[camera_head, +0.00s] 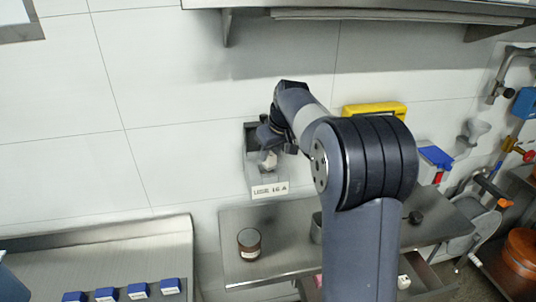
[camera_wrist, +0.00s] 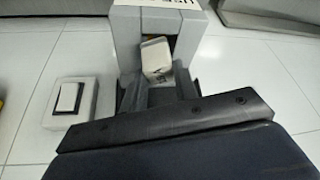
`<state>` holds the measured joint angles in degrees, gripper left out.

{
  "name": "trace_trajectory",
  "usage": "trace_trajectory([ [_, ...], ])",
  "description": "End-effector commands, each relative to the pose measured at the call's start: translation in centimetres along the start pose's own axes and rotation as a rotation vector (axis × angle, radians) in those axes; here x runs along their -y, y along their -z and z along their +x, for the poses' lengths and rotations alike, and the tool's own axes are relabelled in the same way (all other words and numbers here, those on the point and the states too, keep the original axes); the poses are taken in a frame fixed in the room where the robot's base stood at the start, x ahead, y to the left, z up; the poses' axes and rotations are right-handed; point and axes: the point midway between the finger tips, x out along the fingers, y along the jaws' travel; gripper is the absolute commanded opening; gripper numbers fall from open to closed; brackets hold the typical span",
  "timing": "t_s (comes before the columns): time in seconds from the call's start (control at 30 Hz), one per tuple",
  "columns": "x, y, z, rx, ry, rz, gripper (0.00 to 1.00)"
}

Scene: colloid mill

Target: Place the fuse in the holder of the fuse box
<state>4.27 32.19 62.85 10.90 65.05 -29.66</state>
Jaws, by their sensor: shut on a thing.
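The fuse (camera_wrist: 156,56) is a small whitish block with dark marks. My gripper (camera_wrist: 160,90) is shut on it, with a finger on each side of its lower part in the wrist view. The fuse is at the opening of the grey fuse box (camera_wrist: 128,38), slightly tilted; orange strips show inside, behind it. Whether it touches the holder I cannot tell. In the head view the fuse box (camera_head: 251,172) is on the wall above a label, with the fuse (camera_head: 269,159) pale in front of it. My gripper (camera_head: 270,138) is partly hidden there by my arm.
A white wall switch (camera_wrist: 70,101) is beside the box in the wrist view. A steel table (camera_head: 285,255) below carries a brown jar (camera_head: 249,243). A yellow case (camera_head: 374,109) is right of the box. A steel shelf (camera_head: 380,17) hangs above.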

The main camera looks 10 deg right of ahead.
Motion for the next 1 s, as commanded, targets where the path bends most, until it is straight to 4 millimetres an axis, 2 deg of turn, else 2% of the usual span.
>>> trace_trajectory([
  [0.2,0.0,1.4,0.7,0.003,0.002,0.0,0.02],
  [0.43,0.0,-0.1,3.6,0.002,0.001,0.002,0.02],
  [0.83,0.0,-0.3,4.2,0.0,0.0,0.001,0.02],
  [0.87,0.0,-0.3,4.1,0.0,0.0,0.001,0.3],
  [1.0,0.0,-0.3,4.1,0.0,0.0,0.0,0.41],
])
